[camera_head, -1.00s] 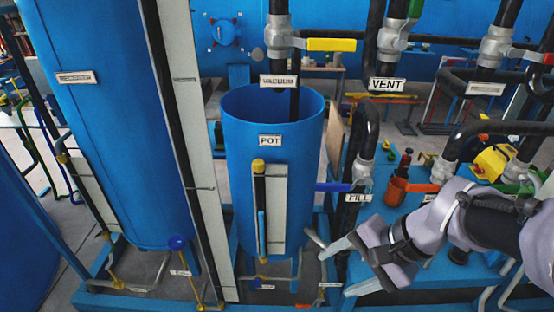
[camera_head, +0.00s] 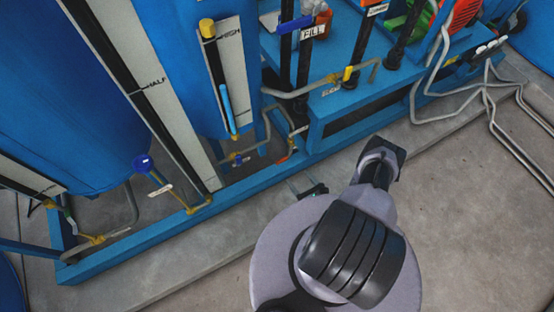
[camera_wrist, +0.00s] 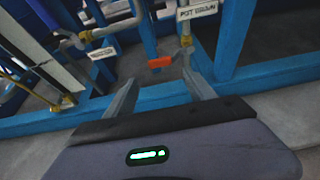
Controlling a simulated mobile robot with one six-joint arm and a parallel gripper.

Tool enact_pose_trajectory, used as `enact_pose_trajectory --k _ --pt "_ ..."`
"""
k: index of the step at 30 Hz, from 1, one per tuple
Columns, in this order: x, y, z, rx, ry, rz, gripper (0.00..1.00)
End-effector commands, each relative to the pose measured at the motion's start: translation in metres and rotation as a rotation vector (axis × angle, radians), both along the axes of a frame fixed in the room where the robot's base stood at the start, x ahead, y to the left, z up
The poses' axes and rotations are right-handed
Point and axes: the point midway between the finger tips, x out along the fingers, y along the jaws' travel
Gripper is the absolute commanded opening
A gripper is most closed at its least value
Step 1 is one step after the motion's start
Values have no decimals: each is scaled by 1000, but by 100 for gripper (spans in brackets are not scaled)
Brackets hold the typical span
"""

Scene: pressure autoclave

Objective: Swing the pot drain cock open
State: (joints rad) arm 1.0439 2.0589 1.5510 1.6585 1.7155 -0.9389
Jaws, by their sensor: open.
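The pot drain cock has a small orange-red handle (camera_wrist: 160,62), seen in the wrist view just beyond my fingertips, roughly between them in the picture. A white label (camera_wrist: 197,10), which seems to read POT DRAIN, hangs on the pipe above it. In the head view the handle (camera_head: 283,159) is a small spot below the pot, near the blue frame. My gripper (camera_wrist: 158,74) is open and empty, its two fingers pointing toward the handle across the blue rail. In the head view the gripper (camera_head: 293,187) is small and partly hidden behind my wrist.
A blue base rail (camera_head: 170,235) runs in front of the pipes. A blue post (camera_wrist: 232,35) stands right of the handle in the wrist view. The blue pot (camera_head: 205,95) with its sight glass is above. Bare concrete floor (camera_head: 450,190) lies to the right.

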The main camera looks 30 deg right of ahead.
Motion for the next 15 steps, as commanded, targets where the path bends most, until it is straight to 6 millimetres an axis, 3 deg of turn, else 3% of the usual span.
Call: enact_pose_trajectory --k 9,15 --pt "87 6 -41 -1 -3 11 64" --pt "122 7 -54 0 -2 9 64"
